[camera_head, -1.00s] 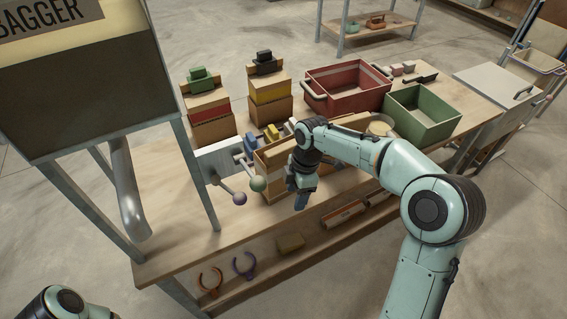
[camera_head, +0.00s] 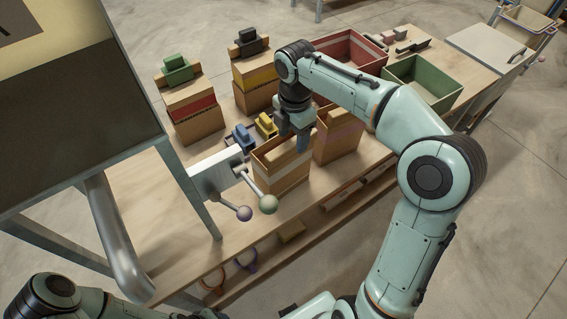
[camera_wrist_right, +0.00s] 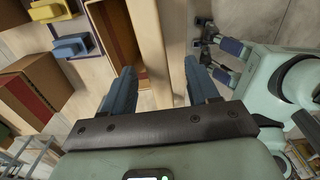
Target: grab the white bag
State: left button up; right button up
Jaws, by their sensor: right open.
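No fully white bag shows. A brown bag with a white band (camera_head: 290,182) and a pale folded top stands on the workbench, right of the lever knobs in the head view. My right gripper (camera_head: 295,143) points down at the top of this bag. In the right wrist view my right gripper (camera_wrist_right: 160,88) is open, its two blue fingers apart. A pale strip (camera_wrist_right: 152,45), which looks like the folded top, runs between the fingers with gaps at both sides. My left arm (camera_head: 60,292) is at the lower left; its gripper's state is unclear.
Red-banded (camera_head: 195,108) and yellow-banded (camera_head: 254,86) bags stand behind. Blue (camera_head: 240,137) and yellow (camera_head: 265,124) blocks lie nearby. A green bin (camera_head: 424,84) is farther right.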

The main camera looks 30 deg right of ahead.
aim_at(292, 154)
jog(key=f, duration=0.8)
jog(key=shift+w+f+b, duration=0.15)
jog(key=shift+w+b, duration=0.05)
jog(key=shift+b, duration=0.15)
grip_shut()
